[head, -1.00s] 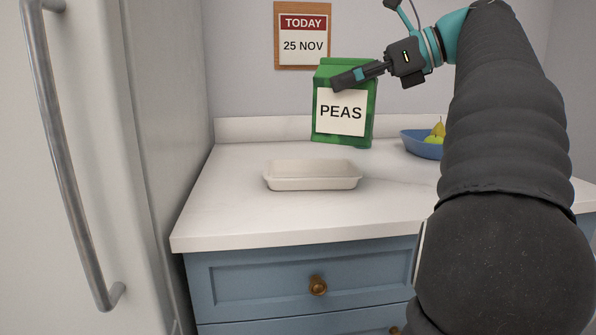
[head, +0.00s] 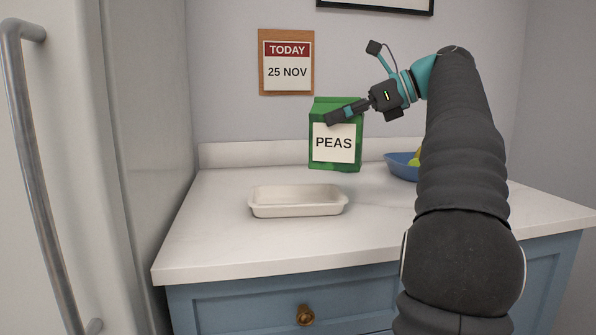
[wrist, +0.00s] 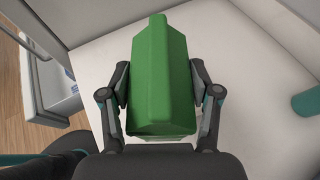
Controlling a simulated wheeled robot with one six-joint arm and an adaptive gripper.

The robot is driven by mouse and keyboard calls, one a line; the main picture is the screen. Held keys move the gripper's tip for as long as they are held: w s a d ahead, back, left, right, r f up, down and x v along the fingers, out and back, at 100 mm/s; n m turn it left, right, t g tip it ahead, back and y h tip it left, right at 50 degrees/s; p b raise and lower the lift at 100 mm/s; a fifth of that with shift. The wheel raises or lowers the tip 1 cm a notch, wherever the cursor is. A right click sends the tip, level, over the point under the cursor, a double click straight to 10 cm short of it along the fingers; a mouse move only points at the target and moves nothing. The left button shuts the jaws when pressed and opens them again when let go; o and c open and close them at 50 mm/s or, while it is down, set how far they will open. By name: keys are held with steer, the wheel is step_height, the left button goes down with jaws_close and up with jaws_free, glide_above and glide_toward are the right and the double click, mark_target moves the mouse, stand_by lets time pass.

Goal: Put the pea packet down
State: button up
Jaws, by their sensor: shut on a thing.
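The pea packet (head: 334,143) is a green upright packet with a white label reading PEAS. In the head view it is near the back of the white counter, right of and behind the white tray. My gripper (head: 338,115) is shut on its upper part. In the wrist view the green packet (wrist: 160,78) sits between the two fingers of my gripper (wrist: 162,88). I cannot tell whether the packet's base touches the counter.
An empty white tray (head: 298,210) stands on the counter (head: 215,235). A blue bowl (head: 398,168) with fruit is at the right, partly behind my arm. A fridge (head: 150,130) borders the left. A date card (head: 287,74) reads 25 NOV.

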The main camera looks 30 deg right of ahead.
mark_target(363, 132)
steer(key=w+a+f+b, duration=0.3)
steer(key=w+a+f, duration=0.3)
steer(key=f, duration=0.3)
steer(key=shift+w, duration=0.15)
steer(key=shift+f, duration=0.1)
steer(key=o, duration=1.6)
steer(key=shift+f, duration=0.1)
steer(key=shift+o, duration=0.2)
steer(key=p+v, duration=0.2)
steer(key=v, duration=1)
steer(key=shift+d, duration=0.1)
